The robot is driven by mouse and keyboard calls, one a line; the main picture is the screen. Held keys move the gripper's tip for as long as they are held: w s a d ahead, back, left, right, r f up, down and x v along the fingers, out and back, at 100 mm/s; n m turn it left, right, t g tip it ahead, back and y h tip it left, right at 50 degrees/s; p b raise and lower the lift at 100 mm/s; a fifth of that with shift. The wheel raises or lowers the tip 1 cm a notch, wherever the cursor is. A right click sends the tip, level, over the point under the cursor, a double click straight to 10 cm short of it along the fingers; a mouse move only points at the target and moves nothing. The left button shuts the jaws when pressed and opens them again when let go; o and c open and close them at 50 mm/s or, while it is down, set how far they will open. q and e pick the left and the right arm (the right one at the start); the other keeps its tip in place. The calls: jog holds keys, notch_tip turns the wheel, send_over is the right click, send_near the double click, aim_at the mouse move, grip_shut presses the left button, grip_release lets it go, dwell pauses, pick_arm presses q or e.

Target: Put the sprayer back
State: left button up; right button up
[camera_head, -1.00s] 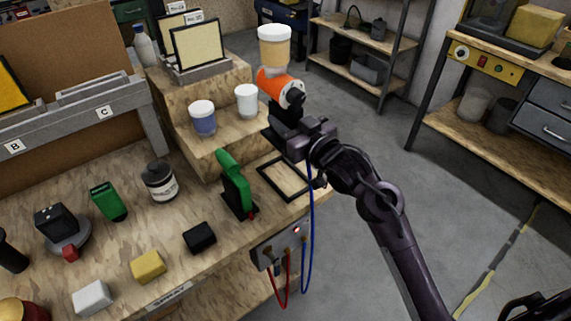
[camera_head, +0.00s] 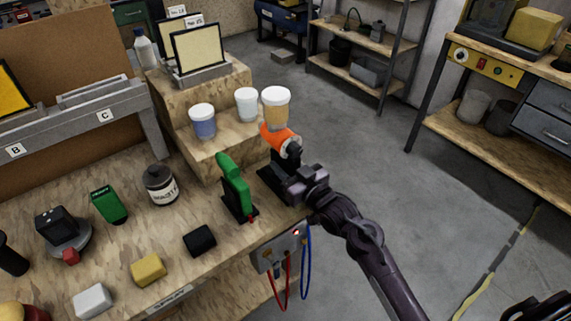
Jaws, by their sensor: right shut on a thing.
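The sprayer is orange (camera_head: 279,137) with a tan, white-lidded cup (camera_head: 275,108) on top. It stands roughly upright at the right end of the bench, beside the stepped wooden block. My right gripper (camera_head: 286,177) is shut on the sprayer's lower part, which the jaws mostly hide. The sprayer is low over the spot of the black rectangular frame, now covered by gripper and sprayer. I cannot tell whether its base touches the bench. My left gripper is not in view.
A green tool (camera_head: 236,187) stands upright just left of the sprayer. White (camera_head: 247,104) and blue (camera_head: 203,122) jars sit on the stepped block (camera_head: 222,148). A control box (camera_head: 279,248) with red and blue hoses hangs on the bench front. Open floor (camera_head: 420,190) lies right.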

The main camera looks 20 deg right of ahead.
jog(key=shift+r, duration=0.2)
jog(key=shift+f, duration=0.1)
jog(key=o, duration=0.7)
jog(key=shift+f, duration=0.1)
jog(key=shift+c, duration=0.2)
jog(key=shift+s+d, duration=0.1)
jog(key=shift+s, duration=0.2)
jog(key=b+v, duration=0.1)
jog(key=v, duration=1)
jog(key=shift+s, duration=0.25)
